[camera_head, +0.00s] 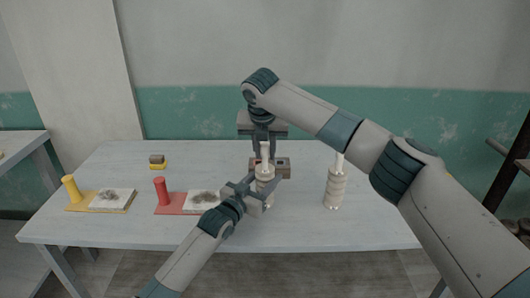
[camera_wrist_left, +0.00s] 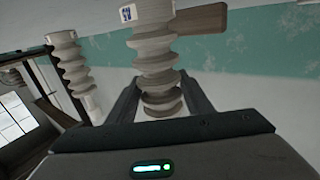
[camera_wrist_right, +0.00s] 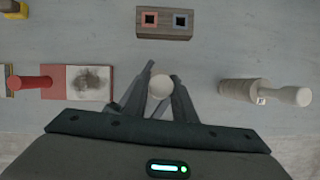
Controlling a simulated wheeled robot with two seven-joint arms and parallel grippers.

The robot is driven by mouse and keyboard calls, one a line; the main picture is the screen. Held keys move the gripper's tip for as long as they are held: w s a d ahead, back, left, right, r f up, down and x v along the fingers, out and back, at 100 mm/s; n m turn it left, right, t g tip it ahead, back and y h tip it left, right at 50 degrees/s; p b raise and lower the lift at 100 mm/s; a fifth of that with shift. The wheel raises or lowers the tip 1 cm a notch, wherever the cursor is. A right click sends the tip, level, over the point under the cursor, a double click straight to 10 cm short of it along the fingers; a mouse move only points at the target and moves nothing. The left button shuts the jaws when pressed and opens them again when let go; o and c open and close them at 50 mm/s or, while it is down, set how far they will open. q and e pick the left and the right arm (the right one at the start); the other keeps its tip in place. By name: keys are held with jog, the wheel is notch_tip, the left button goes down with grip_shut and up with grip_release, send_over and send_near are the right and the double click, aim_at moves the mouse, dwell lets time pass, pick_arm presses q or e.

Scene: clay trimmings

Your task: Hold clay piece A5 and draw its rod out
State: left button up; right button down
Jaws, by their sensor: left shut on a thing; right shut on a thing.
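A ribbed pale clay piece (camera_head: 265,186) stands upright in my left gripper (camera_head: 258,188), which is shut on its lower part. In the left wrist view the clay piece (camera_wrist_left: 152,50) rises between the fingers, with a small label near its top that I cannot read. A pale rod (camera_head: 265,150) sticks up from it. My right gripper (camera_head: 264,142), pointing down from above, is shut on this rod. In the right wrist view the rod's round end (camera_wrist_right: 160,87) sits between the fingers. How deep the rod sits is hidden.
A second ribbed piece (camera_head: 335,190) with a rod stands to the right. A two-hole block (camera_head: 284,167) is behind the held piece. A red board (camera_head: 172,207) and a yellow board (camera_head: 80,204) with cylinders and white slabs lie left, with a small yellow-brown block (camera_head: 158,163) behind.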

jog(key=shift+r, duration=1)
dwell(0.9)
jog(key=shift+r, duration=2.3)
pick_arm(q)
jog(key=o, duration=1.6)
jog(key=v, duration=1.2)
